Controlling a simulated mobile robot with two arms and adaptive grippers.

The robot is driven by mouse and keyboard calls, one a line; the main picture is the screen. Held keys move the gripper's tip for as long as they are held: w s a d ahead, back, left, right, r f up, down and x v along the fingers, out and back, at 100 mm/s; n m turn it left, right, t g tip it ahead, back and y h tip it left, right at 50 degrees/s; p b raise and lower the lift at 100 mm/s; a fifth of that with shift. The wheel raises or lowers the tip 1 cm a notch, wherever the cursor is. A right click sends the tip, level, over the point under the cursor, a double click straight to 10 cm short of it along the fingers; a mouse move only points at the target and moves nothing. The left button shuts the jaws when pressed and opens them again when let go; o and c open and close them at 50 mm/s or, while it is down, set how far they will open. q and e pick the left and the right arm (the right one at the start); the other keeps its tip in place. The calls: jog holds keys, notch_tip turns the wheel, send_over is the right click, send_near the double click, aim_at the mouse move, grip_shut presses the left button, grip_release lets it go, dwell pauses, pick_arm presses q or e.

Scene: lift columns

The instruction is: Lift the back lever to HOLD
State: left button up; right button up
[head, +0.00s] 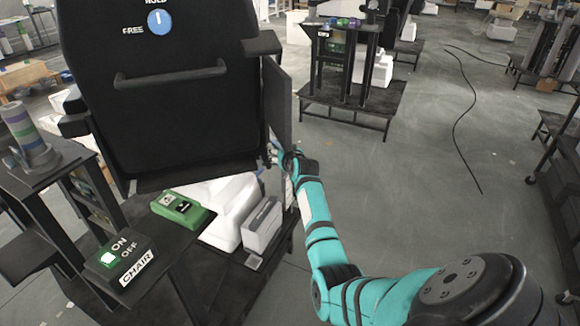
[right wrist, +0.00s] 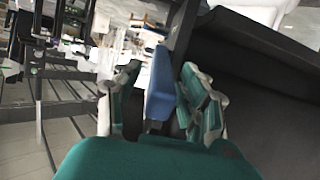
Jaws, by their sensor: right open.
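A black chair back (head: 165,120) fills the left of the head view. It bears a blue dial (head: 159,22) marked HOLD above and FREE at its left; its white mark appears to point up. My right gripper (head: 277,153) is low beside the chair's right side, partly hidden there. In the right wrist view its two fingers (right wrist: 160,78) are apart, with a blue lever-like piece (right wrist: 160,85) between them. I cannot tell whether either finger touches it. No blue lever shows clearly in the head view. My left gripper is not in view.
A CHAIR box with an ON/OFF switch (head: 123,262) stands at the lower left. A green box (head: 180,209) and white blocks (head: 224,205) lie under the chair. A dark stand (head: 345,92) is behind. The floor at right is open, with a cable (head: 459,120) on it.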

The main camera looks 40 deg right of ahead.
jog(key=s+a, duration=0.5)
jog(key=s, duration=0.7)
jog(key=shift+r, duration=0.15)
jog(key=shift+w, duration=0.1)
jog(key=s+a+f+n+g+y+p, duration=0.15)
jog(key=s+a+f, duration=0.3)
jog(key=f, duration=0.65)
jog(key=s+a+f+n+g+y+p, duration=0.15)
jog(key=s+a+f, duration=0.35)
jog(key=f, duration=0.5)
jog(key=s+a+f+n+g+y, duration=0.1)
jog(key=s+a+f+g, duration=0.2)
jog(key=a+f, duration=0.55)
jog(key=s+a+f+n+g+p, duration=0.1)
jog(key=s+f, duration=0.5)
jog(key=s, duration=0.6)
jog(key=s+a+f+n+g+y, duration=0.1)
jog(key=s+a+f+g, duration=0.2)
jog(key=s, duration=0.9)
jog(key=s+a+f+n+g+p, duration=0.1)
jog(key=s+a+f+g, duration=0.1)
jog(key=s+f, duration=0.7)
jog(key=s+a, duration=0.1)
jog(key=s, duration=0.3)
jog(key=shift+f+y+p, duration=0.3)
jog(key=shift+f, duration=0.05)
